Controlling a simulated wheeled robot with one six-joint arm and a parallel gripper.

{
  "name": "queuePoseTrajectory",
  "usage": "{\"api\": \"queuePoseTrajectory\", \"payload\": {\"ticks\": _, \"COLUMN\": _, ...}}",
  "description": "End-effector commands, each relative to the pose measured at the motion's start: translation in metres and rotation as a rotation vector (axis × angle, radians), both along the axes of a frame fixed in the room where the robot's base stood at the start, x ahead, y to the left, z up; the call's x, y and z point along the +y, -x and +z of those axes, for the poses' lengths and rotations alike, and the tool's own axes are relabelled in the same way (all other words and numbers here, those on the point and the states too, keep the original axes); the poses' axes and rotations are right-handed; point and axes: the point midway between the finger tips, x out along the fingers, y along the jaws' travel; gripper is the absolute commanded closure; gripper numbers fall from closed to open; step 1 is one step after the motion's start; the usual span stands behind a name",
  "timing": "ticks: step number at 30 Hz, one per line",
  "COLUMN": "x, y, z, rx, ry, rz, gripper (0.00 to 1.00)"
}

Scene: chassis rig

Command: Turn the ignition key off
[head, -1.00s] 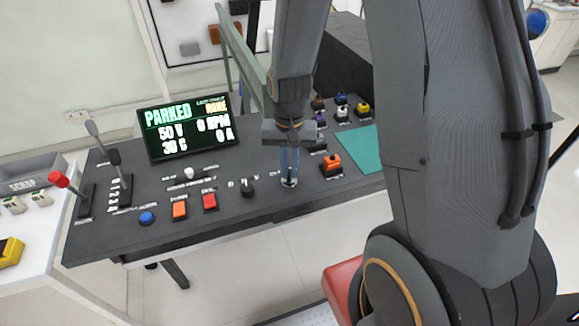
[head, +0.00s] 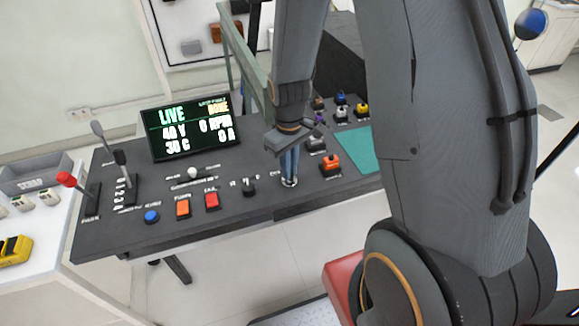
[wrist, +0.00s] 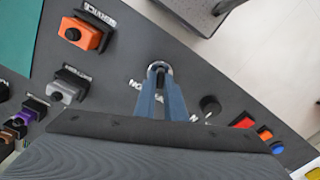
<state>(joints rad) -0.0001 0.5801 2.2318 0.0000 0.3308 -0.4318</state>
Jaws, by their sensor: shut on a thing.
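The ignition key switch (wrist: 158,68) is a round metal-ringed lock on the dark console, and its ring also shows at the fingertips in the head view (head: 289,182). My gripper (wrist: 161,85) points down at it with its two blue fingers close together, shut on the key. The key itself is mostly hidden between the fingers. In the head view my gripper (head: 289,174) stands over the console's right-hand part. The display (head: 188,127) reads LIVE, 40 V, 0 RPM, 30 C and 0 A.
A black knob (head: 249,187), a red button (head: 212,201) and an orange button (head: 183,208) lie left of my gripper. An orange switch block (head: 331,165) stands close on the right. Levers (head: 118,158) stand at the console's left. A green mat (head: 357,148) lies at right.

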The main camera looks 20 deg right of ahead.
Motion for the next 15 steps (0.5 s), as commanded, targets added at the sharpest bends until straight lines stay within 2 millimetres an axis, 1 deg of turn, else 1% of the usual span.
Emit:
{"api": "queuePoseTrajectory", "payload": {"ticks": 6, "x": -0.0004, "y": -0.0017, "z": 0.0016, "rx": -0.004, "ry": 0.0, "rz": 0.076, "gripper": 1.0}}
{"api": "queuePoseTrajectory", "payload": {"ticks": 15, "x": -0.0004, "y": -0.002, "z": 0.0015, "rx": -0.004, "ry": 0.0, "rz": 0.108, "gripper": 1.0}}
